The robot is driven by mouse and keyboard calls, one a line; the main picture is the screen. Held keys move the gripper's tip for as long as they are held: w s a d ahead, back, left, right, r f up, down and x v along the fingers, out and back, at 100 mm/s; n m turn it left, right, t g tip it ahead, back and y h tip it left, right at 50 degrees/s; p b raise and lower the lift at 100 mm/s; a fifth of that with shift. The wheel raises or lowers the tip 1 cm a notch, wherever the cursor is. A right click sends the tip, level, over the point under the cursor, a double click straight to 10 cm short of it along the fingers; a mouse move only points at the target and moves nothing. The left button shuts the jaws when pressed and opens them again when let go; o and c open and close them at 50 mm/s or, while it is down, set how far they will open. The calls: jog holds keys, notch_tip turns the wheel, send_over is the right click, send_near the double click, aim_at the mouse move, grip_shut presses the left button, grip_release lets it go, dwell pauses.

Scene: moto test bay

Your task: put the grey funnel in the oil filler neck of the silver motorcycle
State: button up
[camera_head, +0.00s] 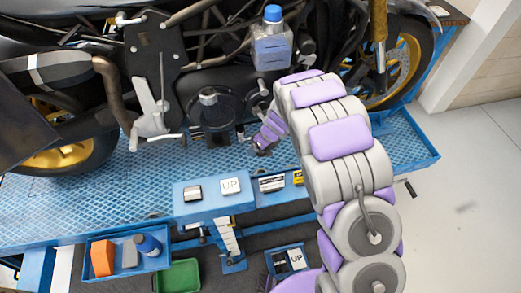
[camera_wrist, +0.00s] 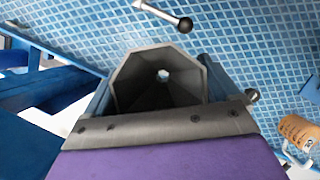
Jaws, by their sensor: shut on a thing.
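My gripper (camera_head: 266,140) is shut on the grey funnel (camera_wrist: 135,82), in front of the motorcycle's lower engine. In the wrist view the funnel's wide faceted mouth faces the camera, and a small bright hole shows at its bottom. Blue gripper fingers (camera_wrist: 158,90) flank it. In the head view the funnel is hard to make out at the dark gripper tip. The dark and silver-grey motorcycle (camera_head: 150,50) stands upright on the blue lift. A round silver part (camera_head: 208,95) sits on its black engine cover, left of my gripper; I cannot tell whether it is the oil filler neck.
A clear bottle with a blue cap (camera_head: 272,48) is above my gripper at the engine. A blue tray (camera_head: 125,258) and a green tray (camera_head: 178,276) are lower left. A black-knobbed lever (camera_wrist: 183,24) is near the funnel.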

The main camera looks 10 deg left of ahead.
notch_tip(320, 180, up, 2)
jog(key=shift+r+p, duration=0.2)
jog(key=shift+p, duration=0.1)
jog(key=shift+r+p, duration=2.35)
jog(key=shift+p, duration=0.2)
